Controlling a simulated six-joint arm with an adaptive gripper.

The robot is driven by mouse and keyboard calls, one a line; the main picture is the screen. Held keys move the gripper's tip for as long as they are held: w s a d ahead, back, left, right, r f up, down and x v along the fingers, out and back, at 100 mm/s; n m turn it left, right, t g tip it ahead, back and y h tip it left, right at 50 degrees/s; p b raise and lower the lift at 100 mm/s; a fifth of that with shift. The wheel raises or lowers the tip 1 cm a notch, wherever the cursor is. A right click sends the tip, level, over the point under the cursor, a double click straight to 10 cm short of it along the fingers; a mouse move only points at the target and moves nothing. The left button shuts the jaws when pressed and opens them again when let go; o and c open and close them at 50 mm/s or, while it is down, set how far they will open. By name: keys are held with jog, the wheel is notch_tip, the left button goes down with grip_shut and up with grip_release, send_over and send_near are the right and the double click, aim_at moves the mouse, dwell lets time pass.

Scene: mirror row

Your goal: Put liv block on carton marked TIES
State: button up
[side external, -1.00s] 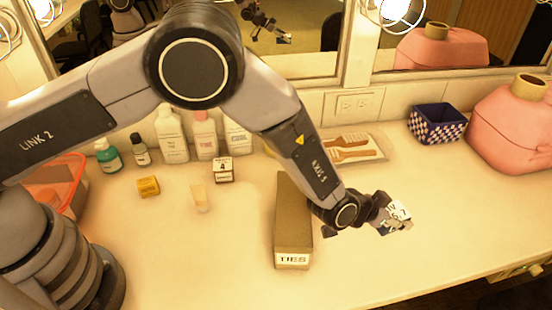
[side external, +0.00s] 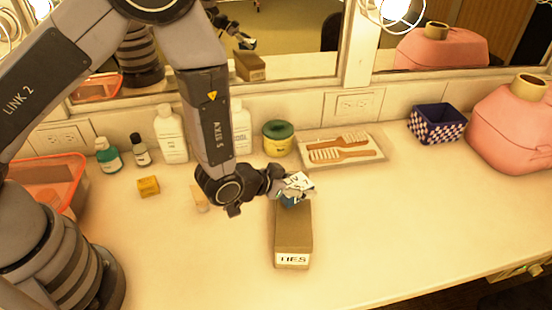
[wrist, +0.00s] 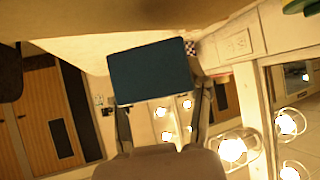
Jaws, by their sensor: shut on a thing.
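The liv block (side external: 301,183) shows white faces with dark lettering and a blue side in the side external view. My gripper (side external: 286,190) is shut on it. The block is at the far end of the long brown carton marked TIES (side external: 293,238); I cannot tell whether it touches the carton's top. In the wrist view the block's dark blue face (wrist: 151,71) fills the space between my fingers, and the carton is not clearly seen.
A tray with two brushes (side external: 341,150) and a green-lidded jar (side external: 278,138) stand behind the carton. A small yellow box (side external: 148,187) and bottles are to the left. A checkered basket (side external: 437,124) and pink jug (side external: 513,125) are at right. The front right counter is clear.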

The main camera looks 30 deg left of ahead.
jog(key=shift+f, duration=1.5)
jog(key=shift+f, duration=0.15)
jog(key=o, duration=1.1)
jog(key=shift+o, duration=0.2)
